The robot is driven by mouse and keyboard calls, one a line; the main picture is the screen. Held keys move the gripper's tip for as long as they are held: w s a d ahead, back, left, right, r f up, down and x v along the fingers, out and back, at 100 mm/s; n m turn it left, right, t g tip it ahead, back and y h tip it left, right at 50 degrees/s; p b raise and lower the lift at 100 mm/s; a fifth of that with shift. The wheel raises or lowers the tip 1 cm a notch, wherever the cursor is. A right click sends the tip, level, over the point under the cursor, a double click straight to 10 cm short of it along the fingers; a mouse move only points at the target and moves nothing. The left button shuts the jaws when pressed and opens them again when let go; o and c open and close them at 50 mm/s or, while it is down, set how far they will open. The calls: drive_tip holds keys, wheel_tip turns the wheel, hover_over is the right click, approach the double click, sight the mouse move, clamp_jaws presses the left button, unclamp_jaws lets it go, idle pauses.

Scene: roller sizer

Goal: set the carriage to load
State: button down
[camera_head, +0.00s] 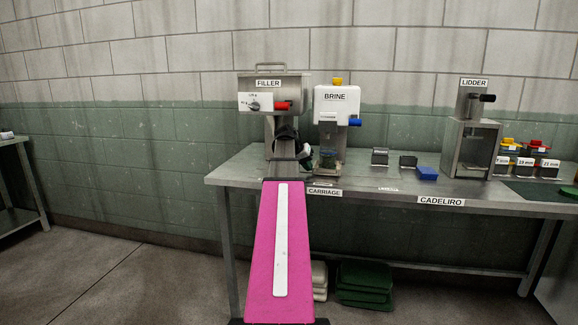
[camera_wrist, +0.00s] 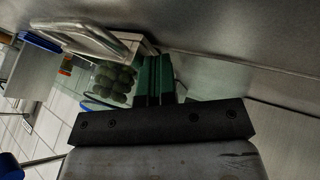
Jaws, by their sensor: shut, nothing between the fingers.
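The carriage label (camera_head: 324,192) is on the front edge of the steel table, just right of my arm. A clear jar holding green round pieces (camera_head: 328,158) stands under the BRINE machine (camera_head: 337,108). In the wrist view the jar (camera_wrist: 112,84) is close to my gripper (camera_wrist: 156,66), whose two fingers are together and empty. I cannot tell whether they touch the jar. A pale metal frame (camera_wrist: 85,40) lies beyond the jar; I cannot tell whether it belongs to the carriage. My arm hides much of the area below the FILLER (camera_head: 268,84), so the carriage's setting is unclear.
A LIDDER machine (camera_head: 473,130) stands right on the table (camera_head: 310,180). Between it and the brine machine are small dark blocks (camera_head: 408,161) and a blue block (camera_head: 427,173). Size-marked boxes (camera_head: 526,166) stand far right. Green stacked items (camera_head: 365,283) lie below.

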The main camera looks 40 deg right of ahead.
drive_tip(key=s+d, duration=0.5)
drive_tip(key=s, duration=0.1)
drive_tip(key=s+d, duration=0.5)
drive_tip(key=s, duration=0.1)
drive_tip(key=s+d, duration=0.5)
drive_tip(key=s, duration=0.1)
drive_tip(key=shift+s+d, duration=0.1)
drive_tip(key=shift+d, duration=0.2)
drive_tip(key=w+a, duration=0.3)
drive_tip(key=shift+w, duration=0.2)
drive_tip(key=v, duration=1)
